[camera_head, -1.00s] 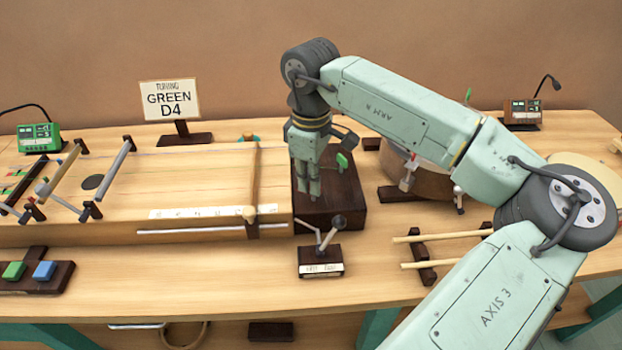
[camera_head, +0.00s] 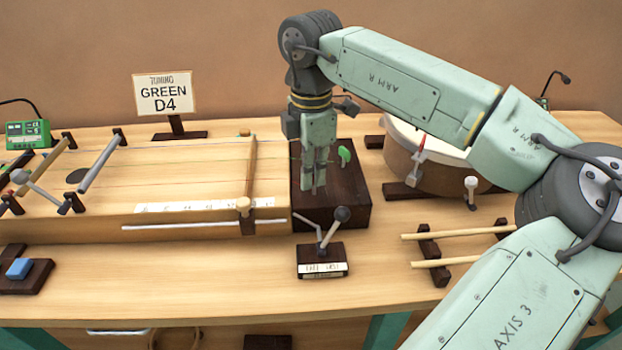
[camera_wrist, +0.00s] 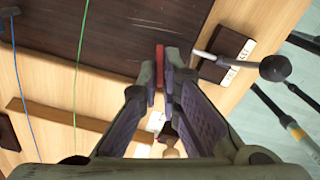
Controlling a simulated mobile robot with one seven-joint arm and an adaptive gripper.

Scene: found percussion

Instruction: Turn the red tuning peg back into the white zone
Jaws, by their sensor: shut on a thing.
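The red tuning peg (camera_wrist: 161,58) shows in the wrist view as a narrow red strip between my fingertips. My gripper (camera_wrist: 161,76) is shut on it, over the edge of the dark wooden block (camera_wrist: 105,35). In the head view my gripper (camera_head: 319,188) points down at the same dark block (camera_head: 352,205), and its fingers hide the red peg. A green peg (camera_head: 345,154) stands on the block behind and right of my fingers. I cannot make out the white zone in either view.
The stringed wooden board (camera_head: 200,170) lies left of the block. A small lever stand (camera_head: 322,262) with a ball knob is close in front. A drum (camera_head: 440,165) and sticks (camera_head: 455,233) are at the right. A sign (camera_head: 165,95) reads GREEN D4.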

